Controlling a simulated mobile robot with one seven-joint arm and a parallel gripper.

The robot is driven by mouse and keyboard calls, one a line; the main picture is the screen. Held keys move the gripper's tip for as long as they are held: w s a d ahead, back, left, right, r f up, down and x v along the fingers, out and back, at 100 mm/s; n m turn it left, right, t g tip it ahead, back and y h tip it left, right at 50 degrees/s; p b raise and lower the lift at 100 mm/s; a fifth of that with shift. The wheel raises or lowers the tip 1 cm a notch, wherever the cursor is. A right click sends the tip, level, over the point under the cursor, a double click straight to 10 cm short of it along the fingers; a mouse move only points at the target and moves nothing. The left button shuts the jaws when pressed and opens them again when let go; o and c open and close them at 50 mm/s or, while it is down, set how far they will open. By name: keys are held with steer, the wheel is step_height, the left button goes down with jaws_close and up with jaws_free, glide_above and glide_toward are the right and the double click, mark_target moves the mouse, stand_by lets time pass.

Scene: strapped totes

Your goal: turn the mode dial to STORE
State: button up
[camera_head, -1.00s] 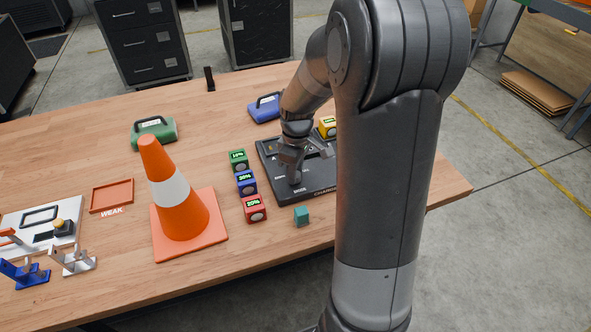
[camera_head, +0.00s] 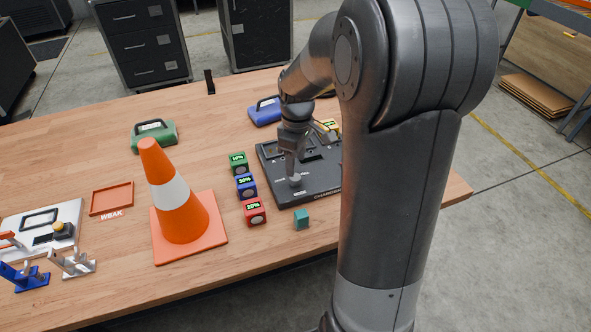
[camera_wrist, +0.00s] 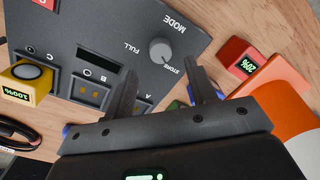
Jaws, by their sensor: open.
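The mode dial is a grey round knob (camera_wrist: 162,50) on a dark charging panel (camera_wrist: 75,28). The words MODE, FULL and STORE are printed around it, with STORE on the side toward my gripper. I cannot tell clearly which way the dial points. In the head view the dial (camera_head: 295,181) sits near the panel's front left corner, below my gripper (camera_head: 291,168). In the wrist view my gripper (camera_wrist: 166,80) is open and empty, and its fingers appear apart from the dial.
Green, blue and red percent-marked blocks (camera_head: 254,211) stand left of the panel. An orange cone (camera_head: 180,205) is farther left. A small teal cube (camera_head: 301,218) lies in front. A yellow 100% block (camera_wrist: 24,80) sits at the panel's slots.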

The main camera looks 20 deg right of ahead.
mark_target(296, 176)
steer(key=shift+w+d+r, duration=0.1)
steer(key=shift+r, duration=2.65)
steer(key=shift+r, duration=0.1)
steer(key=s+a+r+m+t, duration=0.3)
steer(key=s+r+m, duration=0.1)
steer(key=s, duration=0.6)
steer(key=s+a+r+m+t, duration=0.3)
steer(key=s+r+m, duration=0.1)
steer(key=s, duration=0.6)
steer(key=shift+s+r+m, duration=0.2)
steer(key=shift+s+m, duration=0.05)
steer(key=shift+m, duration=0.35)
